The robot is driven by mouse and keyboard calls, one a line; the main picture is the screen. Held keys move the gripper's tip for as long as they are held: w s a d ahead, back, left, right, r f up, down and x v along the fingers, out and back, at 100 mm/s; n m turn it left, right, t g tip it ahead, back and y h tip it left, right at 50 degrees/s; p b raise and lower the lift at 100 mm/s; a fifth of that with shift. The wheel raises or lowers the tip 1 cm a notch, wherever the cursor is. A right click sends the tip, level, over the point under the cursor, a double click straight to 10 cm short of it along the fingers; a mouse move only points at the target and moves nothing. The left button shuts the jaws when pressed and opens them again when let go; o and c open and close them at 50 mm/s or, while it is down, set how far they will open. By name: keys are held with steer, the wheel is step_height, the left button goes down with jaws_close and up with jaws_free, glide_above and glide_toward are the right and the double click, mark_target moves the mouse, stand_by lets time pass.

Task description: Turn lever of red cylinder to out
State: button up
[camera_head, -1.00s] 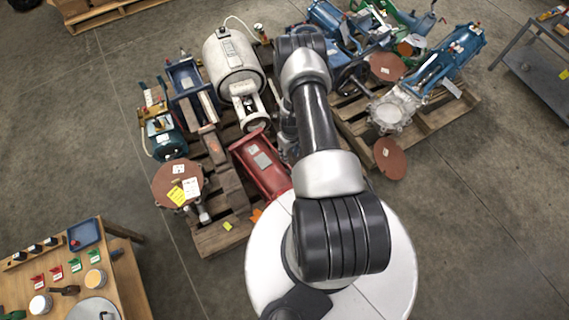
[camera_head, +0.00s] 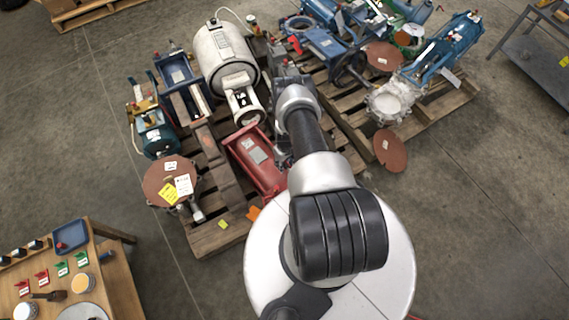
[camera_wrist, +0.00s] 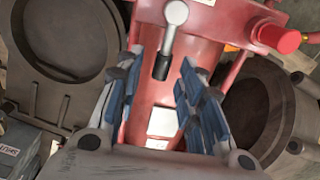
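The red cylinder (camera_head: 258,163) lies on the wooden pallet in the head view, left of my arm. In the wrist view its red body (camera_wrist: 155,95) runs down the middle with a pale label on it. The lever (camera_wrist: 170,38) has a round silver hub at the top and a rod hanging down to a black tip. My gripper (camera_wrist: 161,62) is open, with a blue-padded finger on each side. The lever's black tip shows between the fingertips; I see no contact. My gripper is not clear in the head view.
A red port (camera_wrist: 280,39) sticks out right of the lever. Dark round flanged parts lie at left (camera_wrist: 60,45) and right. A white tank (camera_head: 224,58) and a brown disc (camera_head: 170,180) share the pallet. A wooden table (camera_head: 118,285) stands lower left.

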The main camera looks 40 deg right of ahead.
steer(key=shift+c, duration=0.5)
jaws_close()
